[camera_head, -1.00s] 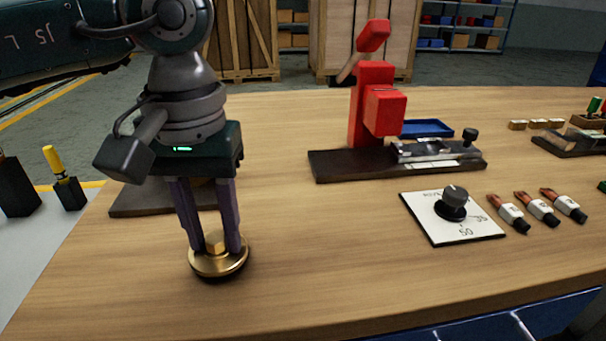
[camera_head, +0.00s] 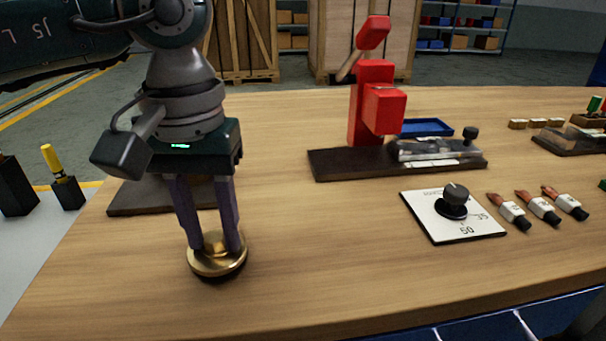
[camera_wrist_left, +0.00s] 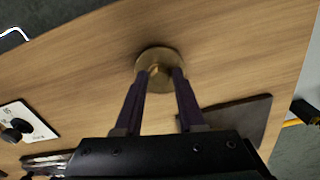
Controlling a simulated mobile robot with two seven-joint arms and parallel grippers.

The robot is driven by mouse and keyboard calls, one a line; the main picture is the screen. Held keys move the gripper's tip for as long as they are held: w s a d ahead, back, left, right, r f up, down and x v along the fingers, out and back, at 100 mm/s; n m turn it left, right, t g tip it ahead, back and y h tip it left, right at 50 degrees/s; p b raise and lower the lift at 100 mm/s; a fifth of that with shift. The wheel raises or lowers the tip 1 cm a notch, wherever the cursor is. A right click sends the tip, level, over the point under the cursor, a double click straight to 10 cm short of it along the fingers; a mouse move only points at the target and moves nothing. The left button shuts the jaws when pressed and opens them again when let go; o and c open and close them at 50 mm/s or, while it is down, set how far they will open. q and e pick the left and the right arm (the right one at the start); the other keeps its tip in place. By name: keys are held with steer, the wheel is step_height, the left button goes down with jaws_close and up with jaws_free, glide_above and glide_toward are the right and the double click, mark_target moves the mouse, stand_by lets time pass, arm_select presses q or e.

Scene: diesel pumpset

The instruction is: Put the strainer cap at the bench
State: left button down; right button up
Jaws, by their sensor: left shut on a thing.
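The strainer cap is a round brass disc (camera_head: 217,262) with a raised centre knob, low at the left front of the wooden bench (camera_head: 330,265). My left gripper (camera_head: 216,245) points down with its two purple fingers shut on the cap's knob. In the left wrist view the cap (camera_wrist_left: 159,60) shows between the fingertips (camera_wrist_left: 160,72), over the wood. The cap is level and at or just above the bench top; I cannot tell if it touches. My right gripper is not in view.
A dark flat plate (camera_head: 125,201) lies behind my left gripper. A red press (camera_head: 372,105) on a dark base stands at the middle back. A white dial card (camera_head: 430,222) and several small white-and-copper parts (camera_head: 510,211) lie to the right. Bare wood surrounds the cap.

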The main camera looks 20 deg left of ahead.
arm_select(q)
steer(key=shift+f+b, duration=0.3)
steer(key=shift+c, duration=2.1)
jaws_free()
steer(key=shift+r, duration=0.1)
steer(key=shift+r+p, duration=2.3)
steer(key=shift+r, duration=1.15)
